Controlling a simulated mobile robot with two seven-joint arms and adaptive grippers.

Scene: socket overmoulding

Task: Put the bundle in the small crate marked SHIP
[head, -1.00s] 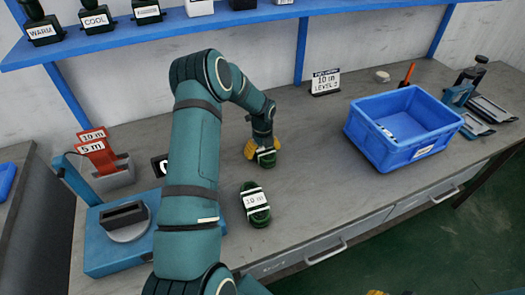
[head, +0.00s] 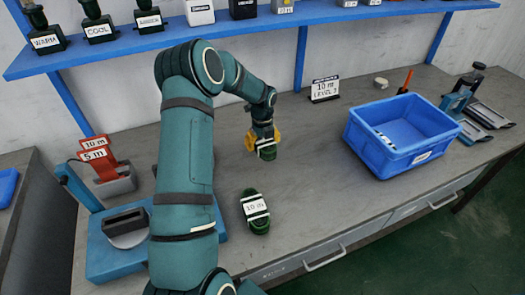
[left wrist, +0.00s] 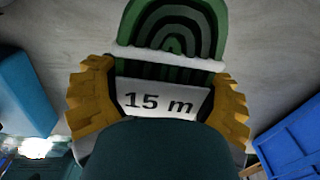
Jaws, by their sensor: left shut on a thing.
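My left gripper (head: 264,139) has yellow fingers shut on a green coiled bundle (head: 267,152) with white bands. In the left wrist view the held bundle (left wrist: 172,35) has a label reading "15 m" between the fingers (left wrist: 165,105). I cannot tell how far it is above the bench. A second green bundle (head: 256,212), labelled 10 m, lies on the bench nearer the front. A blue crate (head: 385,158) stands to the right of the gripper, with a white label (head: 421,158) too small to read. My right gripper is not in view.
A sign reading "10 m LEVEL 2" (head: 324,90) stands at the back. A blue scale-like device (head: 100,250) and red tags marked 10 m and 5 m (head: 97,150) are at left. Bottles line the blue shelf (head: 240,22). The bench between gripper and crate is clear.

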